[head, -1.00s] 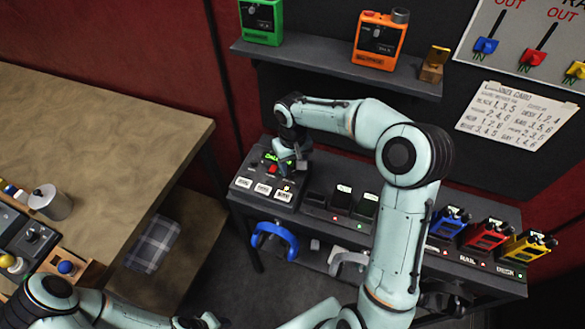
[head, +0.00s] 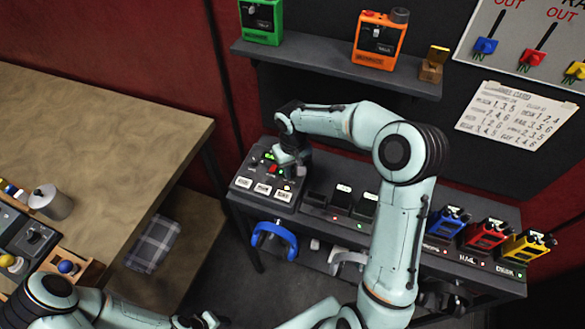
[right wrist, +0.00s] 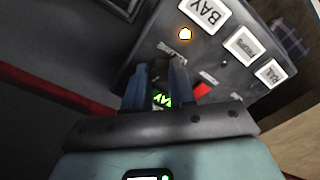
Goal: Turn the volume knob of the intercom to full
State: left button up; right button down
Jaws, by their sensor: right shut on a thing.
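The intercom (head: 262,204) is a dark sloped box at the left end of the shelf below the wall, with white labelled buttons, a red button (head: 272,169) and a green display. It also shows in the right wrist view (right wrist: 215,60), with an orange lamp lit beside the BAY button. My right gripper (head: 287,168) is over its upper right part; in the wrist view its two fingers (right wrist: 160,72) reach down to the panel, shut on the volume knob, which they hide. My left gripper (head: 203,321) is low at the bottom edge, its jaws unclear.
Black charger slots (head: 342,198) and blue, red and yellow radios (head: 487,236) stand right of the intercom. A blue headset (head: 272,238) hangs below. Green and orange boxes (head: 380,40) stand on the upper shelf. A wooden table (head: 100,130) is at left.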

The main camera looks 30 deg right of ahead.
jog(key=shift+m+b, duration=0.4)
jog(key=shift+m, duration=0.6)
jog(key=m, duration=0.2)
jog(key=shift+m+b, duration=0.4)
jog(key=m, duration=0.2)
jog(key=shift+m, duration=0.3)
jog(key=m+b, duration=0.1)
jog(key=m, duration=0.1)
jog(key=shift+m, duration=0.4)
jog(key=m, duration=0.5)
pick_arm(q)
jog(key=shift+g, duration=0.3)
jog(key=s+f, duration=0.4)
jog(key=shift+s, duration=0.1)
pick_arm(e)
jog(key=m, duration=0.5)
jog(key=shift+r, duration=0.1)
jog(key=shift+d+m, duration=0.1)
jog(key=shift+m, duration=0.4)
jog(key=c, duration=0.9)
grip_release()
jog(key=shift+c, duration=0.2)
